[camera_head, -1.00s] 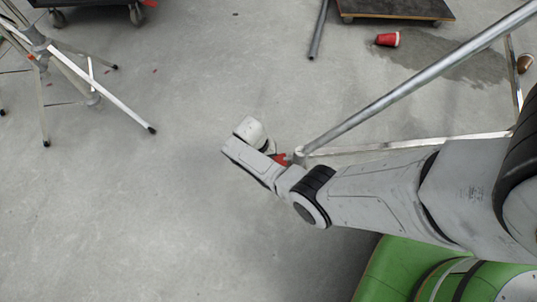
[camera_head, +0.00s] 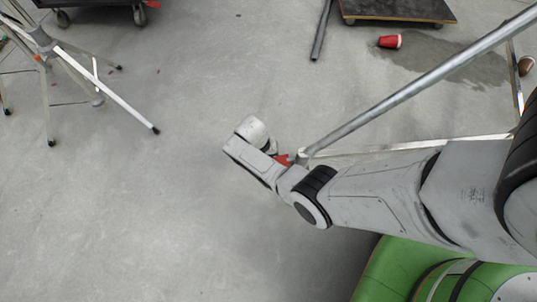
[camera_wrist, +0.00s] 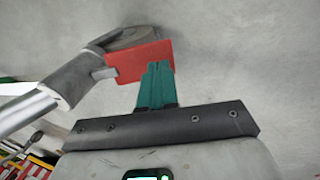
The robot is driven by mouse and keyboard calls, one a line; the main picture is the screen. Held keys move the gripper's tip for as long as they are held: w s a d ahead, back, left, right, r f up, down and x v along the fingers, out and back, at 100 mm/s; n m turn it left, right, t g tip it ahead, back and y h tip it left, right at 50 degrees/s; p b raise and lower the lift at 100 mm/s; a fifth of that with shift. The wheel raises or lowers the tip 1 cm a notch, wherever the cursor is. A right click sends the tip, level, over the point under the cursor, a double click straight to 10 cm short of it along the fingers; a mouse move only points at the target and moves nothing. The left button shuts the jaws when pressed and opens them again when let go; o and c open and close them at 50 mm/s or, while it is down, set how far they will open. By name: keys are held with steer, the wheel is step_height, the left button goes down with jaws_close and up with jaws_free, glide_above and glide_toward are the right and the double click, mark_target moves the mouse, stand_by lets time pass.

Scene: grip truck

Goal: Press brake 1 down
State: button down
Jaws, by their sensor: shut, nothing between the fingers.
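The brake is a flat red pedal (camera_wrist: 138,62) on a grey caster (camera_wrist: 85,76) at the foot of a metal tube (camera_wrist: 28,110) in the wrist view. In the head view the red pedal (camera_head: 283,160) shows as a small patch beside my wrist. My gripper (camera_wrist: 160,66) has its teal fingers shut together with nothing between them. The fingertips overlap the right part of the pedal in the wrist view. Whether they touch it I cannot tell. In the head view my arm hides the fingers.
A long metal tube (camera_head: 420,83) slopes up right from the caster, with a lower bar (camera_head: 410,146) beside it. A folding stand (camera_head: 105,88) is at the left. A red cup (camera_head: 390,41) and a dark dolly (camera_head: 398,10) lie at the back. The floor between is clear.

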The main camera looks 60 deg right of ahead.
steer(key=w+p+v, duration=0.1)
steer(key=p+v, duration=0.5)
steer(key=v, duration=0.6)
steer(key=shift+a, duration=0.35)
steer(key=s+a+r+n+t+y, duration=0.15)
steer(key=s+a+r+n, duration=0.3)
steer(key=s+r, duration=0.45)
steer(key=s+a+r+n+t, duration=0.2)
steer(key=s+a+r+n, duration=0.3)
steer(key=s+r, duration=0.4)
step_height(320, 180, up, 27)
steer(key=d+p, duration=0.1)
steer(key=p, duration=2.6)
steer(key=shift+s+f+n, duration=0.2)
steer(key=shift+f+n, duration=0.05)
steer(key=shift+n, duration=0.1)
